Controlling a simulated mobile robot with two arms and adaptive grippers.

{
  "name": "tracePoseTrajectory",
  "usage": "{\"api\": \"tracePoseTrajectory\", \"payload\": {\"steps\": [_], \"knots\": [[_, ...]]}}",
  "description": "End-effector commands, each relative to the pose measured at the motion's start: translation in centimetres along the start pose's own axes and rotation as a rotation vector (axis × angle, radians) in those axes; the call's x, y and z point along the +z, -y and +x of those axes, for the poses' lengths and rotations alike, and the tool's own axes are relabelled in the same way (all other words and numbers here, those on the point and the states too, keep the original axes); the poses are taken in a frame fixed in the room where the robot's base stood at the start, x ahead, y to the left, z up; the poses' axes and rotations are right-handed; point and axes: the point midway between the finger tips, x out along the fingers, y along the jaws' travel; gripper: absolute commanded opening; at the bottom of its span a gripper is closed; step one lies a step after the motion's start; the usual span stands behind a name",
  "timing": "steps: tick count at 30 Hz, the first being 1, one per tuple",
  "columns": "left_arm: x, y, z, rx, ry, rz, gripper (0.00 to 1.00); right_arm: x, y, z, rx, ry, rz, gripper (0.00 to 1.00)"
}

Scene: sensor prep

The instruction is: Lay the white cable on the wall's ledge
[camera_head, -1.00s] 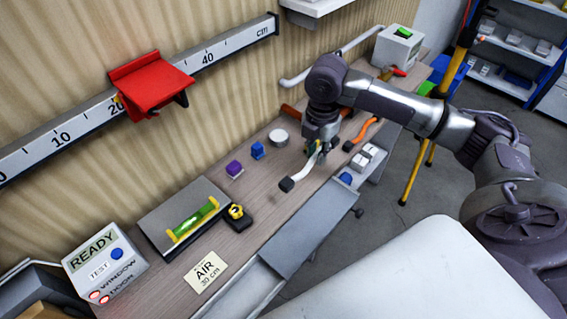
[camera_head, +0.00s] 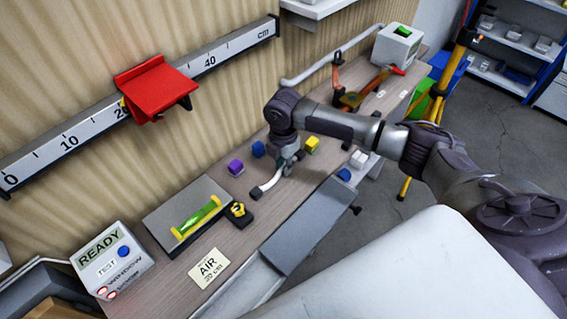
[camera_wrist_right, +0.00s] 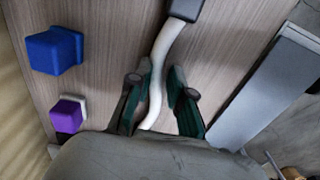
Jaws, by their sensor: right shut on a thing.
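The white cable (camera_head: 270,183) has a dark plug at its near end and hangs or lies over the wooden bench. My right gripper (camera_head: 288,166) is shut on it. In the right wrist view, the cable (camera_wrist_right: 166,48) runs between the two fingers of the gripper (camera_wrist_right: 155,85), with its plug at the top edge. I cannot tell whether the plug touches the bench. A white ledge (camera_head: 315,8) on the wall shows at the top edge, cut off by the frame. My left gripper is out of view.
A blue block (camera_head: 258,149), a purple block (camera_head: 235,167) and a yellow block (camera_head: 312,144) stand near the gripper. A red bracket (camera_head: 155,88) sits on the wall ruler (camera_head: 80,137). A grey panel (camera_head: 308,226) lies along the bench's front edge.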

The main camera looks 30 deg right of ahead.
Motion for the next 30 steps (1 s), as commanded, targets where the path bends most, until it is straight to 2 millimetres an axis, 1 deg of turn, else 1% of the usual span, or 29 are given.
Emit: {"api": "tracePoseTrajectory", "payload": {"steps": [6, 7, 9, 11, 19, 23, 26, 30], "knots": [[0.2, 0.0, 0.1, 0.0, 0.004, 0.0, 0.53, 0.0, 0.0, 0.3, 0.0, 0.0, 0.0, 0.0], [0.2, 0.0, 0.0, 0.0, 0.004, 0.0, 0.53, 0.0, 0.0, 0.2, 0.0, 0.0, 0.0, 0.25], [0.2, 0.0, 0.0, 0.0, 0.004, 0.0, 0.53, 0.0, 0.0, 0.2, 0.0, 0.0, 0.0, 0.37], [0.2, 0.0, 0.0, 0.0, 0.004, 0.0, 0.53, 0.0, 0.0, 0.2, 0.0, 0.0, 0.0, 0.45], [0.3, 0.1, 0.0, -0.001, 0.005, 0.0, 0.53, 0.0, 0.0, 0.2, 0.0, 0.0, 0.0, 0.45], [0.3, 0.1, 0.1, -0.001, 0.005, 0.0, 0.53, 0.0, -0.1, -0.6, 0.003, 0.0, 0.001, 0.45], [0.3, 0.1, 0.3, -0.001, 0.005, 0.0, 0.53, 0.1, -0.2, -2.1, 0.005, 0.001, 0.0, 0.45], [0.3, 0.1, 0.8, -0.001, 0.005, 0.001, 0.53, 0.1, -0.2, -5.1, 0.006, 0.002, 0.0, 0.45]]}}
